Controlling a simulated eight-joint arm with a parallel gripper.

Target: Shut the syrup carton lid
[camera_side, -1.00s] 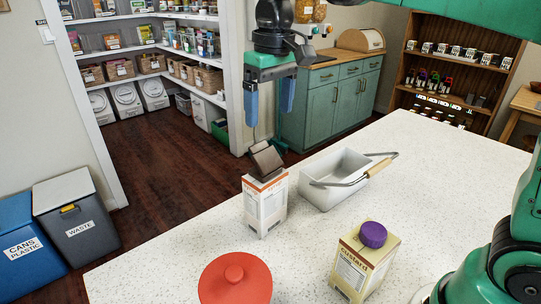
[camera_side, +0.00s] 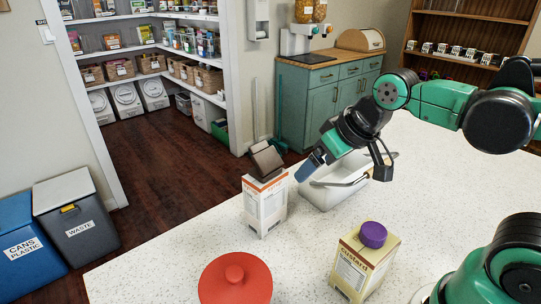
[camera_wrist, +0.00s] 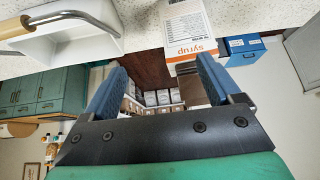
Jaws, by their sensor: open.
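The syrup carton (camera_side: 264,208), white with an orange band at its top, stands upright on the speckled counter. Its brown lid (camera_side: 266,159) is raised and tilted above the top, so it stands open. The carton (camera_wrist: 187,30) appears upside down in the wrist view, with the lid (camera_wrist: 187,69) just past the orange band. My gripper (camera_side: 305,170) is to the right of the carton top, slanting down to the left, apart from the lid as far as I can tell. In the wrist view my gripper (camera_wrist: 160,62) has its blue fingers spread with nothing between them.
A white basket (camera_side: 328,192) with a wire handle stands right behind the carton, partly under my arm. A custard carton (camera_side: 352,272) with a purple cap and a red round lid (camera_side: 235,283) are nearer the front. The counter's left edge is close to the syrup carton.

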